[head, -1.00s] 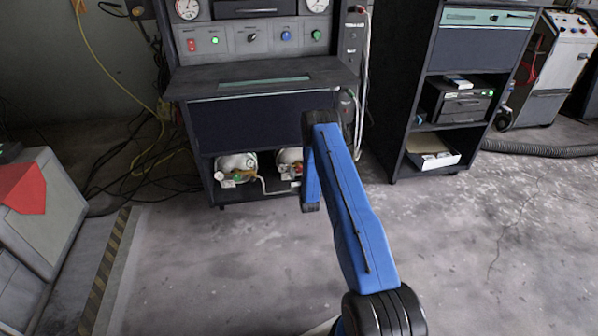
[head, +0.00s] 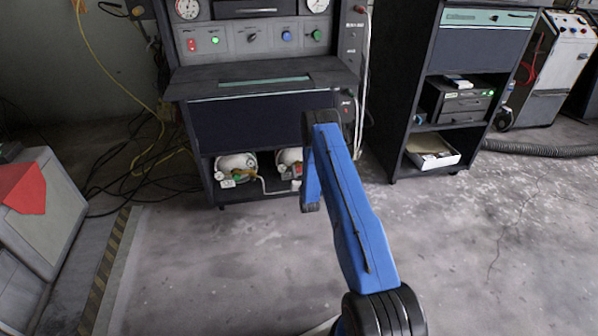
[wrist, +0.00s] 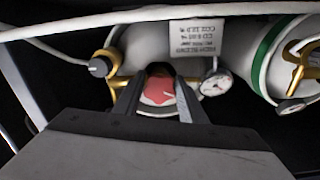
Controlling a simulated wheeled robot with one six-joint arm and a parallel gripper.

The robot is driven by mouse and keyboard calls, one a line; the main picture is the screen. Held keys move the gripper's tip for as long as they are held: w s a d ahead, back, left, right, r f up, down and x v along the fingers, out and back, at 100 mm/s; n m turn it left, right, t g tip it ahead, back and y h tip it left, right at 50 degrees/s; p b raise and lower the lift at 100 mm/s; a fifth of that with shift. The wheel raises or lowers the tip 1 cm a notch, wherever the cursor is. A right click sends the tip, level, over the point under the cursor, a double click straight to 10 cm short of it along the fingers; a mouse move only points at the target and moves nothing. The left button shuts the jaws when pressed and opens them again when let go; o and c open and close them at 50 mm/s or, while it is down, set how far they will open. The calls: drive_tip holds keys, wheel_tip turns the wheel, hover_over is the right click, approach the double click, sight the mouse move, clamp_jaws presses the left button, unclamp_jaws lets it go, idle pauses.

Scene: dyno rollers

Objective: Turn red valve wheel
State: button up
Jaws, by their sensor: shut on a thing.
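The red valve wheel (wrist: 158,90) shows in the wrist view between the two fingers of my gripper (wrist: 158,98). The gripper is shut on it, with one dark finger on each side. The wheel sits in front of a pale gas cylinder (wrist: 138,55), and the fingers cover its sides. In the head view my blue arm reaches towards the cylinders on the low shelf. My gripper and its hold on the wheel cannot be made out there.
A white hose (wrist: 140,14) crosses above. A second cylinder (wrist: 285,50) with a green band is at the right. The dark bench (head: 260,85) overhangs the shelf.

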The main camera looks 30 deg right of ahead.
drive_tip(key=m, duration=1.2)
drive_tip(key=shift+m, duration=0.4)
idle(0.3)
drive_tip(key=o, duration=1)
drive_tip(key=shift+r, duration=0.1)
drive_tip(key=shift+s+a, duration=0.1)
drive_tip(key=v, duration=1.7)
drive_tip(key=shift+s, duration=0.15)
